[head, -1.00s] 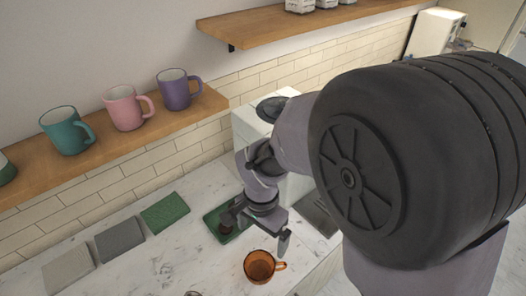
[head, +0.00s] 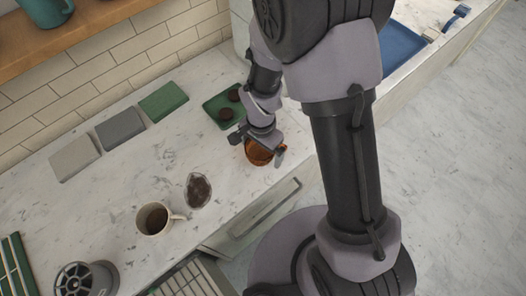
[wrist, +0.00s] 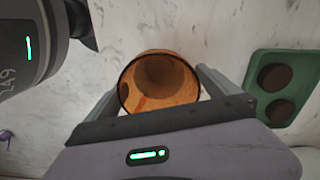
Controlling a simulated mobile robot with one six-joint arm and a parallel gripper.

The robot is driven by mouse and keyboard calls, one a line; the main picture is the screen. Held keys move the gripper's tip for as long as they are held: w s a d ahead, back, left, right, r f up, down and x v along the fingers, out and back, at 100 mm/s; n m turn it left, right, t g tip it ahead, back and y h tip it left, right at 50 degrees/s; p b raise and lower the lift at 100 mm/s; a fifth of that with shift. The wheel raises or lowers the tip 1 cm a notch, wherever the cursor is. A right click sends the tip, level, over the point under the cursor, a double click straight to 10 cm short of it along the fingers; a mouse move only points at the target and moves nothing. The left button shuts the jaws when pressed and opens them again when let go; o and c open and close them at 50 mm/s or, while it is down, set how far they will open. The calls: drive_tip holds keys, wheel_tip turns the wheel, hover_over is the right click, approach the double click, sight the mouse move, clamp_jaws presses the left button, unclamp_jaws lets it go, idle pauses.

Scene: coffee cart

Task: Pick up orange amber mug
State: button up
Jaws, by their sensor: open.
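The orange amber mug (head: 257,156) stands on the marble counter near its front edge, partly hidden behind my gripper (head: 258,147) in the head view. In the wrist view, the mug (wrist: 160,82) sits between the two open fingers of my gripper (wrist: 160,90), with its round opening facing the camera. One finger is on each side of the mug. I cannot tell whether either finger touches it. The mug's handle is not clearly visible.
A green tray (head: 212,107) with dark round pieces lies just behind the mug. A glass pitcher (head: 198,190) and a cream mug of dark liquid (head: 155,218) stand to the left. Folded cloths (head: 120,126) lie along the wall, below a wooden shelf (head: 60,50).

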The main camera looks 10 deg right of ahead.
drive_tip(key=shift+r, duration=0.1)
drive_tip(key=c, duration=1.5)
